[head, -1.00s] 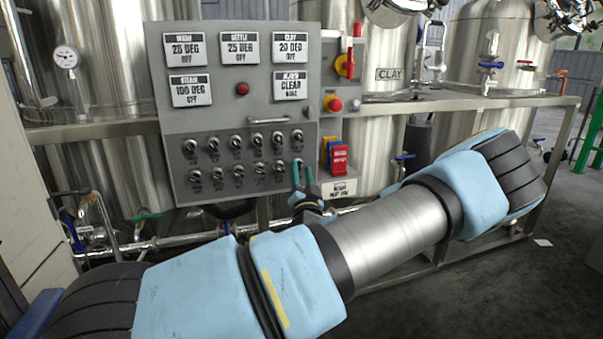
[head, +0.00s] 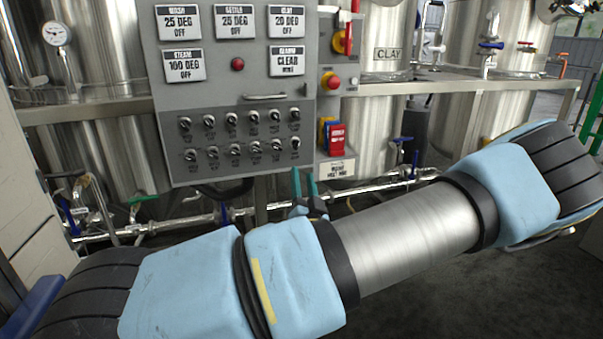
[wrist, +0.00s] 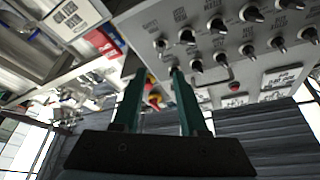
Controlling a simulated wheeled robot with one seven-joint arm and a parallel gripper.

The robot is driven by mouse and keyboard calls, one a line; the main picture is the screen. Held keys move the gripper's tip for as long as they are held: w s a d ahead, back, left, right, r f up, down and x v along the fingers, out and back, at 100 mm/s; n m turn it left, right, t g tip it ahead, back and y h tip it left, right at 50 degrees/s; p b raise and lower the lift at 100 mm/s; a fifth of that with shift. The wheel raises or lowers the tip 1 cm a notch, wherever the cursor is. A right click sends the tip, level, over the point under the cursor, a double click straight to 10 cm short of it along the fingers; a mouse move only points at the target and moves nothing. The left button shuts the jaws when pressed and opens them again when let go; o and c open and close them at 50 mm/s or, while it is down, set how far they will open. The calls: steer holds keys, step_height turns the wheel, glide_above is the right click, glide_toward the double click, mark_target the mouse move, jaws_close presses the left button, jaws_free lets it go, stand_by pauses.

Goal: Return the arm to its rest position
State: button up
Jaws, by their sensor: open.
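My arm, in pale blue covers with a bare metal link, spans the lower part of the head view. My gripper (head: 304,183) has two thin green fingers pointing up, standing apart with nothing between them. It is just below the lower right corner of the grey control panel (head: 205,100). In the wrist view the green fingers (wrist: 160,90) are also apart and empty, with the panel's rows of black knobs (wrist: 247,35) beyond them. Whether the fingertips touch the panel cannot be told, but they look clear of it in the head view.
Right of the panel are a red stop button (head: 331,82) and a red switch box (head: 336,138). Steel tanks (head: 385,130) stand behind a metal frame (head: 440,85). Pipes with blue-handled valves (head: 403,140) run low. Dark floor (head: 450,300) is open at the lower right.

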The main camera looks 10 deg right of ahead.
steer(key=shift+s, duration=0.15)
steer(key=w+a+f+n+g+y+p, duration=0.1)
steer(key=a+f+n+g+y+p, duration=0.4)
steer(key=a+f+n+g, duration=0.5)
steer(key=s+a+r+m+g+h+p, duration=0.1)
steer(key=s+a+r+m+g+p, duration=0.1)
steer(key=s+a+r+g, duration=0.3)
steer(key=s+a+r+m+g+h+p, duration=0.1)
steer(key=s+a+r+g, duration=0.4)
steer(key=r, duration=0.9)
steer(key=shift+s+m+h+p, duration=0.4)
steer(key=shift+s+h+p, duration=0.3)
steer(key=shift+s+p, duration=0.4)
steer(key=shift+r, duration=0.1)
